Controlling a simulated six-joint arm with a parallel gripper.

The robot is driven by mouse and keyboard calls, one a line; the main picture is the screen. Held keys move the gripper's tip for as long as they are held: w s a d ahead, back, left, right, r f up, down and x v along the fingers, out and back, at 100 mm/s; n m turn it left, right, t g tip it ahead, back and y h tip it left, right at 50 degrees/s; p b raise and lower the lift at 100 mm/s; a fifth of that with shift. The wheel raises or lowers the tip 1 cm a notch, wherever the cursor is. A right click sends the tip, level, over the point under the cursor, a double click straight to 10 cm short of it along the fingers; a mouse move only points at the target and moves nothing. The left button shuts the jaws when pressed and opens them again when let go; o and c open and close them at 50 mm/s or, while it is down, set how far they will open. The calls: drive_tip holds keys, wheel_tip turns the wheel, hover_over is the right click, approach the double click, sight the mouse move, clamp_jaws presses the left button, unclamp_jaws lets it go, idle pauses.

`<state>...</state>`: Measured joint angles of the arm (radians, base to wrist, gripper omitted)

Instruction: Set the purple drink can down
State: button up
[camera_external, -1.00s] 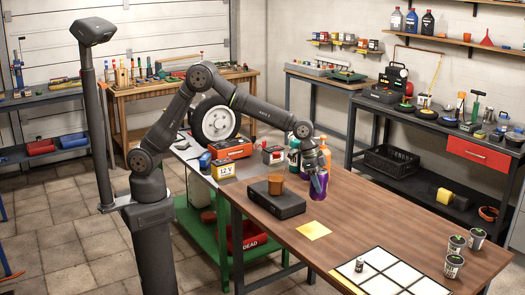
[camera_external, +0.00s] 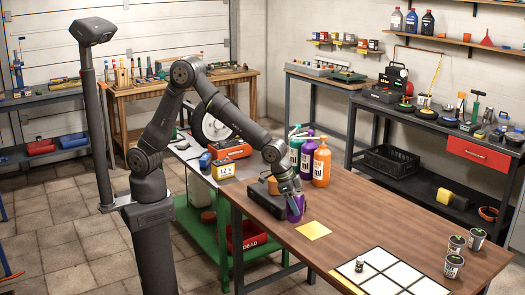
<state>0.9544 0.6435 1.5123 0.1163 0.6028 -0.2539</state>
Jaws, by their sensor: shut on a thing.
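The purple drink can (camera_external: 295,208) is upright at the front of my gripper (camera_external: 292,196). My gripper is shut on it. The can is over the brown wooden table (camera_external: 375,215), close to the right end of a black case (camera_external: 262,201) and behind a yellow square sheet (camera_external: 314,230). I cannot tell whether the can's base touches the tabletop. The gripper's fingers are small and partly hidden against the can.
Teal, purple and orange bottles (camera_external: 322,163) stand just behind my gripper. A white grid mat (camera_external: 385,275) with a small dark jar (camera_external: 359,265) lies at the front. The table's middle is clear.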

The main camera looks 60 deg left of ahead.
drive_tip(key=shift+w+a+f, duration=0.1)
drive_tip(key=shift+w+f, duration=0.6)
drive_tip(key=shift+f, duration=0.4)
drive_tip(key=shift+w+a+f, duration=0.15)
drive_tip(key=shift+w+f, duration=0.5)
drive_tip(key=shift+f, duration=0.4)
drive_tip(key=shift+w+a+f, duration=0.1)
drive_tip(key=shift+w+f, duration=0.6)
drive_tip(key=shift+f, duration=0.4)
drive_tip(key=shift+f, duration=0.15)
drive_tip(key=o, duration=0.9)
drive_tip(key=shift+a+r, duration=0.1)
drive_tip(key=shift+r, duration=0.45)
drive_tip(key=v, duration=1.1)
drive_tip(key=shift+s, duration=0.15)
